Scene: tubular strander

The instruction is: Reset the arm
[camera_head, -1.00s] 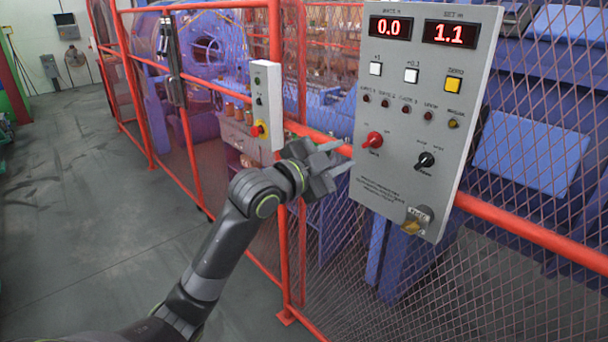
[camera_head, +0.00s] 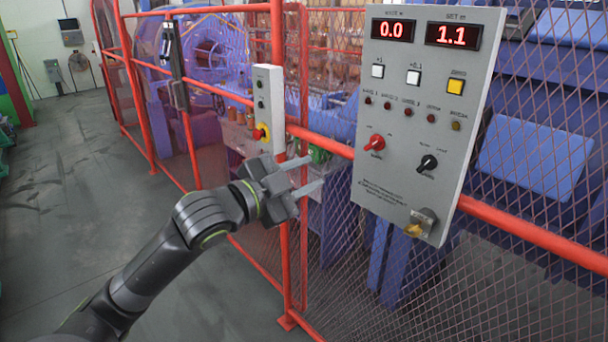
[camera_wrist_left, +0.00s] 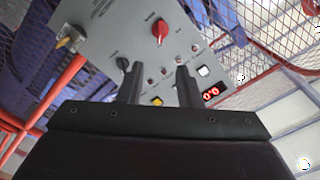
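My left gripper (camera_head: 317,171) is open and empty. It is in front of the red fence, left of the grey control panel (camera_head: 395,200) and apart from it. Its two fingers stand apart and also show in the left wrist view (camera_wrist_left: 158,88). The panel has a red knob (camera_head: 375,143), a black knob (camera_head: 427,163), white buttons and a yellow button (camera_head: 456,87). Its displays read 0.0 (camera_head: 393,30) and 1.1 (camera_head: 453,36). In the left wrist view the panel (camera_wrist_left: 100,30) appears upside down beyond the fingers. My right gripper is not in view.
A small grey switch box (camera_head: 268,100) with a yellow and red knob hangs on the fence left of the panel. A red rail (camera_head: 530,231) and mesh close off the blue machine (camera_head: 535,155). The grey floor (camera_head: 70,210) at left is clear.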

